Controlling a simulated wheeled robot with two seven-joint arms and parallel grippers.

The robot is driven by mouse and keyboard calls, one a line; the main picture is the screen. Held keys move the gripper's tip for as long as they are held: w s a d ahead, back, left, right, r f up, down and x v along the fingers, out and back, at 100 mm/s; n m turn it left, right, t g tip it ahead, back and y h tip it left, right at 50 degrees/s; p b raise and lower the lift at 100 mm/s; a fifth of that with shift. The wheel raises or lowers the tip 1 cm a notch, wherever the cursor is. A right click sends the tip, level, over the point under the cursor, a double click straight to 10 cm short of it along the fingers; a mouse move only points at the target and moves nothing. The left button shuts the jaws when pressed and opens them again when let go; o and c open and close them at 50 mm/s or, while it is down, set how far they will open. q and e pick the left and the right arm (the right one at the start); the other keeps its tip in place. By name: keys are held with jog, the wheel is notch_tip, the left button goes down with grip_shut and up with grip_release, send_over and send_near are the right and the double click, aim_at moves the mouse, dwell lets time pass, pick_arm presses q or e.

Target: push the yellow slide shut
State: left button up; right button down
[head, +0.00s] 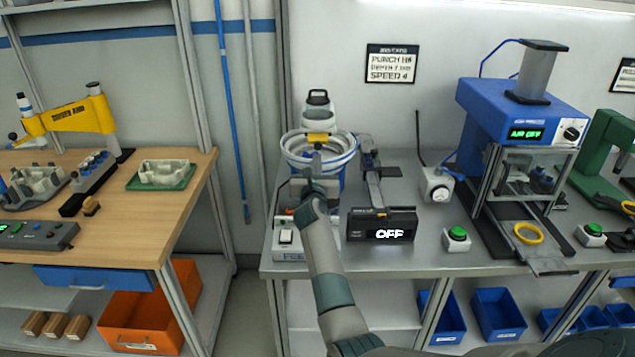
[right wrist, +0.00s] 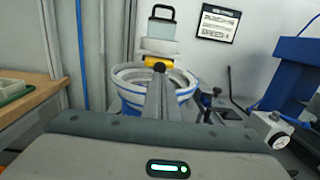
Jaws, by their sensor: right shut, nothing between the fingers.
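The yellow slide (head: 318,138) is a small yellow block under the white hopper (head: 317,108), above the white-rimmed bowl (head: 292,155) of the blue feeder. My right gripper (head: 317,164) is shut and empty, in front of the slide and over the bowl. In the right wrist view the yellow slide (right wrist: 152,60) shows just behind the tip of my shut fingers (right wrist: 160,72); they partly cover it. I cannot tell whether they touch it, or how far the slide sticks out. My left gripper is not in view.
A rail (head: 372,178) and a black box reading OFF (head: 382,226) stand right of the feeder. A white switch box (head: 287,240) sits at the bench's front left. A blue press (head: 522,110) stands further right. The floor gap to the left bench is clear.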

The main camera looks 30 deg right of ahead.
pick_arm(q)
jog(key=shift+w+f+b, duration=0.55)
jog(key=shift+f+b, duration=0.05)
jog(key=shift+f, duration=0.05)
pick_arm(e)
jog(key=v, duration=0.8)
jog(key=shift+a+f, duration=0.2)
jog(key=shift+a, duration=0.05)
jog(key=shift+s, duration=0.2)
